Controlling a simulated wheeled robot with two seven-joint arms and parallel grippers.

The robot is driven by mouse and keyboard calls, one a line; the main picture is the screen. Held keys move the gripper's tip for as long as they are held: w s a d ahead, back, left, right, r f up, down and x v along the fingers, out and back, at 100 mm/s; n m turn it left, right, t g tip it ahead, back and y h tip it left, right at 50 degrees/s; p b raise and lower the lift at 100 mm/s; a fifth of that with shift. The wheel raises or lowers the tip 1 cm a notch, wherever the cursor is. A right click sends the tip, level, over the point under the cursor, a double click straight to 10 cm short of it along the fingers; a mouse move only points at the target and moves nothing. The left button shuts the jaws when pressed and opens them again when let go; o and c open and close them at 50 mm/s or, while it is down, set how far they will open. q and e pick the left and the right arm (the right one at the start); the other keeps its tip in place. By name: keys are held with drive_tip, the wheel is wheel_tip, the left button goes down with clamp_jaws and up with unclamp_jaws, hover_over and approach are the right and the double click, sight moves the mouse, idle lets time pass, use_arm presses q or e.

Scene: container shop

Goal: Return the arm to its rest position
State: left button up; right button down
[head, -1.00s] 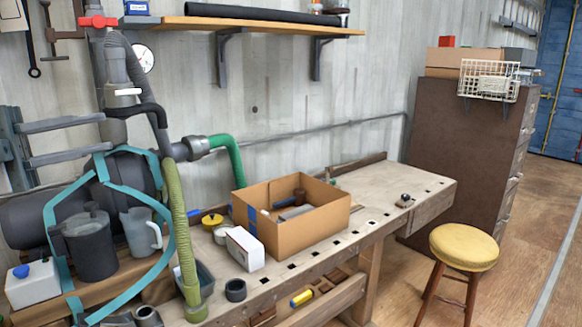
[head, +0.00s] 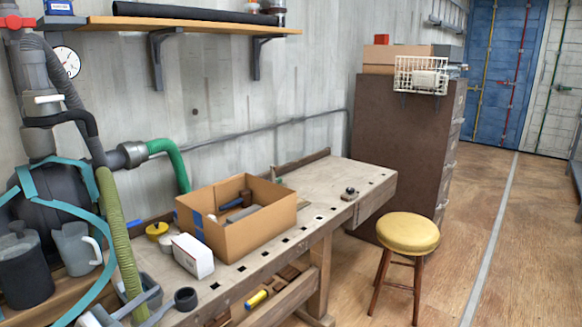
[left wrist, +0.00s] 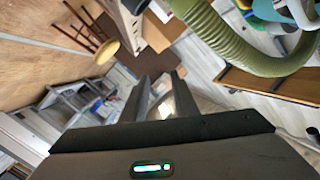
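My left gripper (head: 166,297) shows at the bottom left of the head view, as two grey fingers pointing up and right by the near edge of the workbench (head: 335,185). A dark ring-shaped part (head: 186,298) shows just right of the fingertips; I cannot tell whether they touch. In the left wrist view, the two dark fingers of the gripper (left wrist: 161,80) stand apart, with nothing held between them. Most of my left arm is out of the head view. My right gripper is not in view.
A green ribbed hose (head: 120,235) hangs close to my left gripper. A cardboard box (head: 250,237) of tools and a small white box (head: 193,256) stand on the bench. A yellow-seated stool (head: 395,235) stands right of it. The wooden floor (head: 500,240) at right is clear.

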use_arm(q)
drive_tip(key=s+d+f+n+g+y, duration=0.25)
drive_tip(key=s+f, duration=0.35)
drive_tip(key=f, duration=0.3)
drive_tip(key=s+d+f+n+g+y, duration=0.1)
drive_tip(key=s+f+n+g+y, duration=0.2)
drive_tip(key=s+f, duration=0.55)
drive_tip(key=s+d+f+n+g, duration=0.25)
drive_tip(key=s+f, duration=0.35)
drive_tip(key=s, duration=0.4)
drive_tip(key=s+d+f+n+g, duration=0.15)
drive_tip(key=s+f+g, duration=0.3)
drive_tip(key=s, duration=0.55)
drive_tip(key=w+d+f+t, duration=0.1)
drive_tip(key=w+f, duration=0.1)
drive_tip(key=f, duration=0.7)
drive_tip(key=w+d+f, duration=0.1)
drive_tip(key=w+f, duration=0.2)
drive_tip(key=f, duration=0.6)
drive_tip(key=s+f, duration=0.1)
drive_tip(key=f, duration=0.7)
drive_tip(key=s+f+t, duration=0.1)
drive_tip(key=s+f, duration=0.1)
drive_tip(key=f, duration=0.6)
drive_tip(key=shift+s+d, duration=0.25)
drive_tip(key=shift+d, duration=0.15)
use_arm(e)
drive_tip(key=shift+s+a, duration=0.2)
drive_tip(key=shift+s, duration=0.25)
